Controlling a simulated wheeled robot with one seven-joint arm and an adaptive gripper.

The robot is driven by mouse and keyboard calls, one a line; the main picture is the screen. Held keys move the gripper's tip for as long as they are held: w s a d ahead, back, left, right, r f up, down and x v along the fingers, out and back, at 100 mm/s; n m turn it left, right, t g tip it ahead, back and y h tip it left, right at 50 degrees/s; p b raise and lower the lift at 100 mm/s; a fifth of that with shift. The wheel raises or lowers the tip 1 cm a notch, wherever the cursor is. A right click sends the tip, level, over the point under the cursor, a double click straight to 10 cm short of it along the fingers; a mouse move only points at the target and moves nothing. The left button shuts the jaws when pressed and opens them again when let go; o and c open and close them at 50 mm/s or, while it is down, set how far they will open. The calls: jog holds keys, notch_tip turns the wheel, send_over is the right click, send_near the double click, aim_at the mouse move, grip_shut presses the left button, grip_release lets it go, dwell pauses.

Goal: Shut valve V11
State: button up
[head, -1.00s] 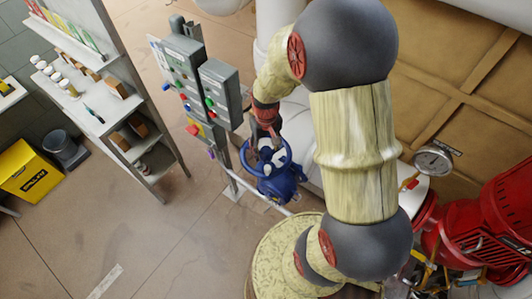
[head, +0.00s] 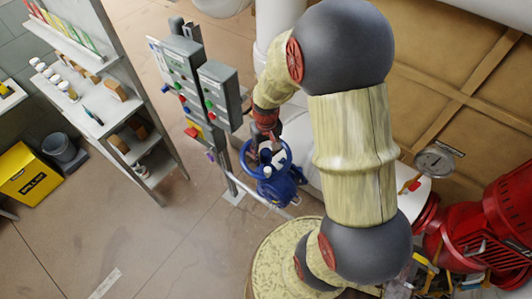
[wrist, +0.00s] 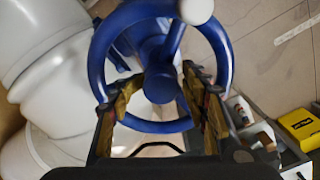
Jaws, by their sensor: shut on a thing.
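A blue valve with a round blue handwheel (head: 265,160) stands low in the middle of the head view, below the grey control boxes. No V11 label is readable on it. In the wrist view the handwheel (wrist: 222,50) fills the upper middle, with its hub, a spoke and a white knob (wrist: 196,10) on the rim. My gripper (wrist: 160,95) is at the wheel, one finger on each side of the hub, shut on the handwheel. In the head view my gripper (head: 266,138) reaches the wheel from above; the exact contact is hidden.
Grey control boxes (head: 217,95) with coloured buttons stand just behind left of the valve. White pipes (wrist: 60,85) run close beside it. A red machine (head: 490,230) and a gauge (head: 434,161) are at right. A shelf (head: 120,110) and a yellow box (head: 28,175) are at left; open floor lies between.

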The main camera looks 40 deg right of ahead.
jog(key=shift+s+f, duration=0.1)
jog(key=shift+s, duration=0.05)
jog(key=c, duration=0.3)
jog(key=shift+c, duration=0.2)
jog(key=m, duration=0.6)
jog(key=shift+a, duration=0.1)
jog(key=shift+o, duration=0.4)
jog(key=shift+a+f+m, duration=0.1)
jog(key=shift+a+m, duration=0.1)
jog(key=shift+m, duration=1.7)
jog(key=o, duration=0.9)
jog(key=shift+d, duration=0.1)
jog(key=shift+o, duration=0.3)
jog(key=shift+d, duration=0.1)
jog(key=shift+w+r, duration=0.25)
